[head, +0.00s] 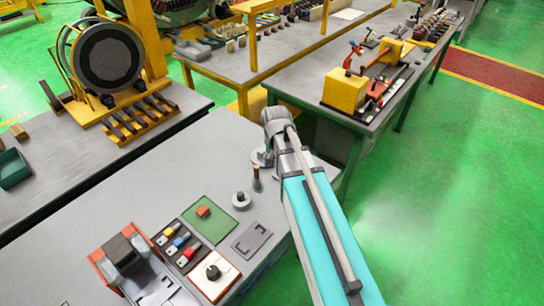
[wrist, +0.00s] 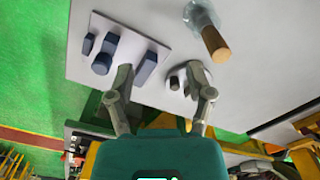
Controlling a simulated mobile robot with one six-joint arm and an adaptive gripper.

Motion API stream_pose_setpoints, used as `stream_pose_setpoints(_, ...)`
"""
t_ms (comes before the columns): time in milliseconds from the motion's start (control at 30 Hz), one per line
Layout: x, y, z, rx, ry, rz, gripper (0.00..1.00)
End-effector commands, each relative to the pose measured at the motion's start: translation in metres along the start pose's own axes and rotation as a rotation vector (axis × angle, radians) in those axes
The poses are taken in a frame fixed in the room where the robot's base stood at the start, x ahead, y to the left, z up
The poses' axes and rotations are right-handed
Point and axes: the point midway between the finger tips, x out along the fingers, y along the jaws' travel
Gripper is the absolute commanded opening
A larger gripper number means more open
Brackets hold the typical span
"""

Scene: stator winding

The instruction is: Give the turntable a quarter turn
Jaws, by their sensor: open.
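My gripper (wrist: 159,70) is open, its two fingers spread apart with nothing held between them. In the head view, my arm and wrist cover most of it above the near bench. A small pale round disc with a dark knob (wrist: 176,83) shows partly behind my right finger in the wrist view. I cannot tell for sure which thing is the turntable. A pale plate (wrist: 96,26) carrying blue blocks (wrist: 102,62) lies on the bench ahead of my left finger. Whether my right finger touches the disc is unclear.
A wooden-handled item (wrist: 215,45) stands near the disc; in the head view it is upright (head: 257,181). A small round knob (head: 241,200), a green mat (head: 209,224) and a red-and-grey fixture (head: 122,255) stand on the near bench. Green floor lies right.

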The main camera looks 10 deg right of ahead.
Motion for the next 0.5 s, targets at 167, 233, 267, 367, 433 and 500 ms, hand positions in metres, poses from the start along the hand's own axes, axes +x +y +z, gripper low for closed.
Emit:
stream_pose_setpoints(167,-0.005,-0.016,-0.079,0.255,0.000,0.000,0.68)
stream_pose_setpoints(233,-0.007,-0.020,-0.101,0.345,0.000,0.000,0.68)
stream_pose_setpoints(267,-0.007,-0.021,-0.110,0.380,0.000,0.000,0.68)
stream_pose_setpoints(367,-0.009,-0.025,-0.132,0.477,0.000,-0.001,0.68)
stream_pose_setpoints(433,-0.009,-0.026,-0.142,0.524,0.000,-0.001,0.68)
stream_pose_setpoints(500,-0.009,-0.026,-0.147,0.553,0.000,-0.001,0.68)
